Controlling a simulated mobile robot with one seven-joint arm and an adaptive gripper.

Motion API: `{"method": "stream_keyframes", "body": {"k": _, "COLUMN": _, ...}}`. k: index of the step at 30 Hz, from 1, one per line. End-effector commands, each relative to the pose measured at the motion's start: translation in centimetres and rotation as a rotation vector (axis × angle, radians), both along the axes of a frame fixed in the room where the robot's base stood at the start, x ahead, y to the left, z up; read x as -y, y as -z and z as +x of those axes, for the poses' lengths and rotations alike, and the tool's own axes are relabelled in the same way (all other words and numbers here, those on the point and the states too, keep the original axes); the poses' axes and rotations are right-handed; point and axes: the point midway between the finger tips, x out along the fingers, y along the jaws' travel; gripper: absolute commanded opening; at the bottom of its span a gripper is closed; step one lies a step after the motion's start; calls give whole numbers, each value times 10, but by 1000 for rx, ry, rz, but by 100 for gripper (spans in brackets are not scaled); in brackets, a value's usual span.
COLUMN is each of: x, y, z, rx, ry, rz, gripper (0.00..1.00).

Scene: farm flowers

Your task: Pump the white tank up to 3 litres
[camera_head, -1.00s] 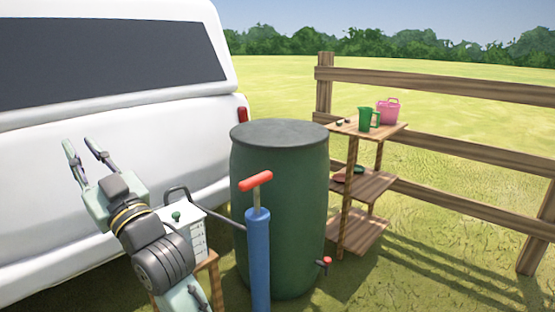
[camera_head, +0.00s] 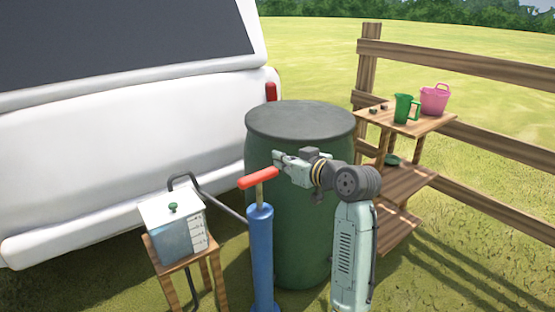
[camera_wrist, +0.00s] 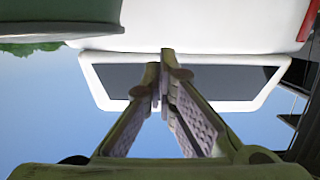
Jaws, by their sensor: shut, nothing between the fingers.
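The white tank (camera_head: 165,210) stands on a small wooden stool at the lower left, with a green knob on top and a marked scale on its right face. Its lower front looks bluish grey; I cannot read the level. The blue pump (camera_head: 261,250) stands upright right of the tank. Its red handle (camera_head: 258,179) sits a short way above the body on a rod. My gripper (camera_head: 279,158) is by the handle's right end, in front of the barrel; I cannot tell whether they touch. In the wrist view its fingers (camera_wrist: 160,78) are closed together and empty.
A dark green barrel (camera_head: 300,122) stands behind the pump. A white van (camera_head: 120,130) fills the left. A wooden shelf (camera_head: 420,122) with a green jug (camera_head: 405,109) and pink basket (camera_head: 434,99) stands by the fence (camera_head: 470,65). A dark hose (camera_head: 218,200) runs from the tank towards the pump.

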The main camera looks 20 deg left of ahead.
Motion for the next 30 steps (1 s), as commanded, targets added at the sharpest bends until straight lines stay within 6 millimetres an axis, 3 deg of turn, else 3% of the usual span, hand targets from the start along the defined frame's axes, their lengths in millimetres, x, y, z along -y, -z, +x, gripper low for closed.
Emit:
{"method": "stream_keyframes", "body": {"k": 6, "x": 7, "y": 3, "z": 1, "rx": -16, "ry": -2, "rz": -10, "gripper": 0}}
{"method": "stream_keyframes", "body": {"k": 17, "x": 1, "y": 5, "z": 5, "rx": -17, "ry": -3, "rz": -9, "gripper": 0}}
{"method": "stream_keyframes", "body": {"k": 30, "x": -65, "y": 24, "z": 56, "rx": -18, "ry": -4, "rz": -9, "gripper": 0}}
